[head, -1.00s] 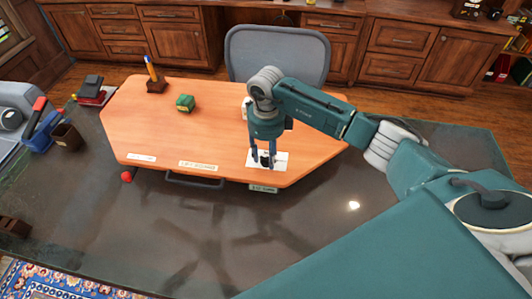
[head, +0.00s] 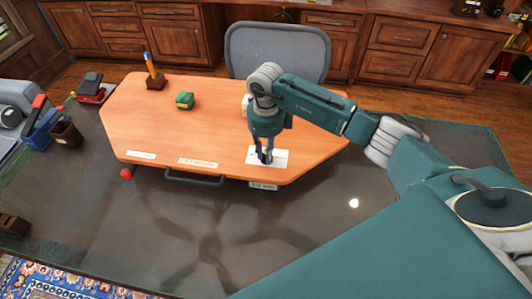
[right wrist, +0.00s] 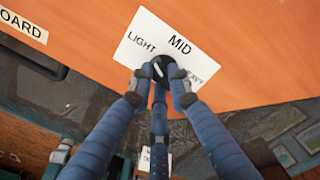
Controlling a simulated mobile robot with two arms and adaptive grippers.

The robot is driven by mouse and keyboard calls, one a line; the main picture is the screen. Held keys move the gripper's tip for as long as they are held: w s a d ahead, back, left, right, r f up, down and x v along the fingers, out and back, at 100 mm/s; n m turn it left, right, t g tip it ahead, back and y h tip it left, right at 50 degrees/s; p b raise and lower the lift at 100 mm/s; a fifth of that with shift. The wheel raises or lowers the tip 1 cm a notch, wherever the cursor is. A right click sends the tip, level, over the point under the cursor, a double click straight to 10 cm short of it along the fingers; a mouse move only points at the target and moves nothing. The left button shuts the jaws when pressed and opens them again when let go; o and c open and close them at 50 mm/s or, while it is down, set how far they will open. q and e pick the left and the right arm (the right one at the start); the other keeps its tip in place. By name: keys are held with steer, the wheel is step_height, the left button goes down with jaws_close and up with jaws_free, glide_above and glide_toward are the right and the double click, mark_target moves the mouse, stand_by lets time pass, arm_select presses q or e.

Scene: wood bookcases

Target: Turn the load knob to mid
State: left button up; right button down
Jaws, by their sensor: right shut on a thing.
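The load knob (right wrist: 158,69) is a small black dial with a pale mark on its top. Its white label card (right wrist: 192,46) reads LIGHT on the left and MID at the top. The word on the right is partly hidden by a finger. The pale mark slants; I cannot tell exactly which word it points at. My right gripper (head: 265,158) is shut on the knob at the board's front edge, its fingers pressed around the knob's sides in the right wrist view. In the head view the fingers hide most of the knob. My left gripper is not in view.
The orange board (head: 205,125) lies on a dark glossy desk (head: 120,235). A grey chair (head: 278,55) stands behind.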

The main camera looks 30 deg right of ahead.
steer(key=m+b, duration=0.1)
steer(key=m, duration=0.1)
steer(key=shift+w+m, duration=0.15)
steer(key=shift+m, duration=0.15)
steer(key=m, duration=0.3)
steer(key=shift+w+r+m+b, duration=0.1)
steer(key=shift+m+b, duration=0.2)
steer(key=shift+b, duration=0.1)
steer(key=m, duration=0.3)
steer(key=shift+b, duration=0.35)
steer(key=shift+w+d+m, duration=0.1)
steer(key=shift+m, duration=1.5)
steer(key=c, duration=1.6)
jaws_free()
steer(key=shift+c, duration=0.2)
step_height(320, 180, up, 12)
